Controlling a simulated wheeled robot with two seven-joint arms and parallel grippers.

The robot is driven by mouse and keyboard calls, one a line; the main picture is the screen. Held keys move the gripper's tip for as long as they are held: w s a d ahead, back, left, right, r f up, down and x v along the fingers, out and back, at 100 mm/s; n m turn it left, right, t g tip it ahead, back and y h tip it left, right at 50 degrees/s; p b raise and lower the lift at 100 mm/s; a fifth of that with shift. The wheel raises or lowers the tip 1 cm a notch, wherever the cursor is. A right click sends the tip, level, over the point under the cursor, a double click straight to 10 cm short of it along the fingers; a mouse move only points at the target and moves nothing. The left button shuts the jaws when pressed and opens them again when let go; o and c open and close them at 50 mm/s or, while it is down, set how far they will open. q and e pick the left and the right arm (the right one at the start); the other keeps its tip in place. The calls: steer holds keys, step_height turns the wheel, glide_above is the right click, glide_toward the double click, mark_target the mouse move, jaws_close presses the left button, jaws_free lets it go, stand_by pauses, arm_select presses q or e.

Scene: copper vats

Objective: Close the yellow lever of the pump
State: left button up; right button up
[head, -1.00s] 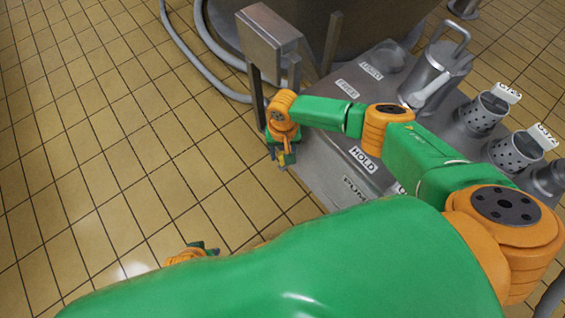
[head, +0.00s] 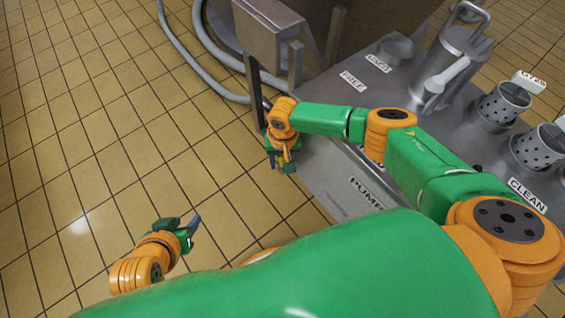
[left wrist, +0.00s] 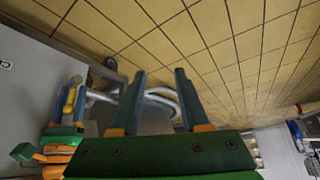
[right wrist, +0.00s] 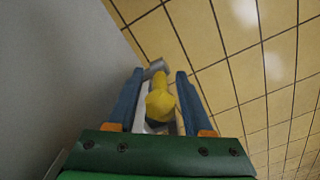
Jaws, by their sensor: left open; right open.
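The yellow lever (right wrist: 160,103) stands between the two fingers of my right gripper (right wrist: 160,76) in the right wrist view, beside a grey wall. The fingers are apart, one on each side of it; I cannot tell whether either touches it. The lever also shows as a small yellow piece in the left wrist view (left wrist: 70,99). In the head view my right gripper (head: 283,163) hangs at the front side of the grey metal unit, and the lever is mostly hidden there. My left gripper (head: 191,232) is open and empty over the floor, to the lower left.
The metal unit carries a PUMP label (head: 367,193), a steel jug (head: 458,62) and perforated cups (head: 503,104). A metal box on a post (head: 268,32) rises behind my right gripper. Grey hoses (head: 190,62) lie on the tiled floor. The floor at left is clear.

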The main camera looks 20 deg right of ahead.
steer(key=shift+f, duration=0.15)
jaws_close()
stand_by(1.4)
